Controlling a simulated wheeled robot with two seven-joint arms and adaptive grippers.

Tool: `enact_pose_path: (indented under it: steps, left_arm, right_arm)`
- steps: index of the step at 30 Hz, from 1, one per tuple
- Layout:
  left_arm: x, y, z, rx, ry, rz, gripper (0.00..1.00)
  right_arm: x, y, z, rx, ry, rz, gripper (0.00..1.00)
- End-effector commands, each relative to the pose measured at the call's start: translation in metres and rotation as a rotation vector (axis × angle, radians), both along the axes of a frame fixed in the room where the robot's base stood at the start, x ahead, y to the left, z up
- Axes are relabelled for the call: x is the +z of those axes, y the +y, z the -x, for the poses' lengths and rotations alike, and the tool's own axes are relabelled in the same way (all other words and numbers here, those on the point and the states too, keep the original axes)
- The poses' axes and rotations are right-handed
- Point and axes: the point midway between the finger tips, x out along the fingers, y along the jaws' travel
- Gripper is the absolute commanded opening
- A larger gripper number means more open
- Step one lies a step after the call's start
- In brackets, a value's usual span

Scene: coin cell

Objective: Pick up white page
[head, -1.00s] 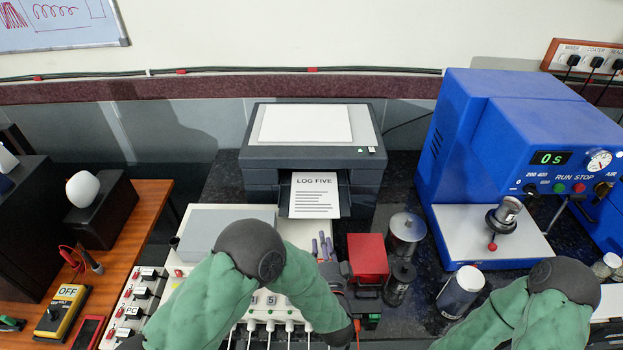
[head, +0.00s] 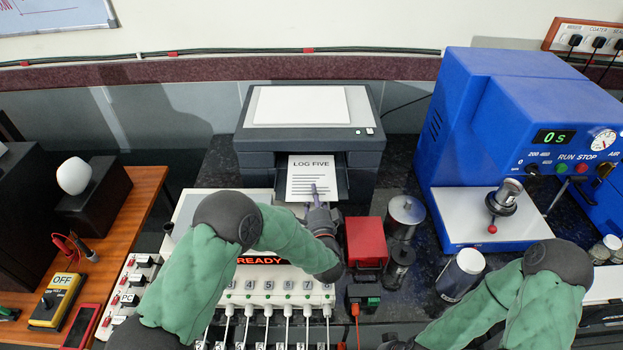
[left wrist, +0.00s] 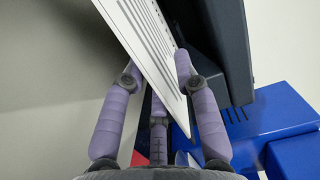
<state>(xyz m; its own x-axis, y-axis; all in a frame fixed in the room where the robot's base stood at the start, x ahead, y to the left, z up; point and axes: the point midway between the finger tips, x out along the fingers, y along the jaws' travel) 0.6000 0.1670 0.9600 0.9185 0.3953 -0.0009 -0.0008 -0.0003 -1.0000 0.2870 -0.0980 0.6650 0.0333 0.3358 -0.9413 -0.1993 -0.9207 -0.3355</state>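The white page (head: 311,176), printed "LOG FIVE" with lines of text, sticks out of the front slot of the dark grey printer (head: 368,150). In the left wrist view the page (left wrist: 150,48) slants between my left gripper's spread fingers. My left gripper (head: 317,196) is at the page's near edge in the head view. My right gripper is not clearly visible below the right arm.
A white box (head: 270,290) with cables and a "READY" display stands in front of the printer. A red box (head: 366,243) and metal cylinders (head: 404,218) stand to the right. A blue machine (head: 510,110) fills the right side.

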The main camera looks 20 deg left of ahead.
Motion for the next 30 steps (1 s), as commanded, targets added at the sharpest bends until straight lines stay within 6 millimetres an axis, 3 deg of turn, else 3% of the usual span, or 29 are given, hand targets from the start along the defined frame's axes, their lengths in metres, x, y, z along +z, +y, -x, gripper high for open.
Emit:
enact_pose_path:
  steps: [10,13,14,30]
  left_arm:
    - [0.0006,0.0036,-0.0075,0.0,0.0,0.0,0.3]
    - [0.0006,0.0035,-0.0074,0.0,0.0,0.0,0.02]
    - [0.0005,0.0035,-0.0073,0.0,0.0,0.0,0.0]
    - [0.0053,0.0034,-0.0074,0.0,-0.001,0.0,0.0]
  right_arm:
    - [-0.0016,0.0,0.0,0.0,0.0,0.0,0.26]
    - [-0.0016,0.0,0.0,0.0,0.0,0.0,0.26]
    - [-0.0016,0.0,0.0,0.0,0.0,0.0,0.26]
    - [0.0006,0.0,0.0,0.0,0.0,0.0,0.26]
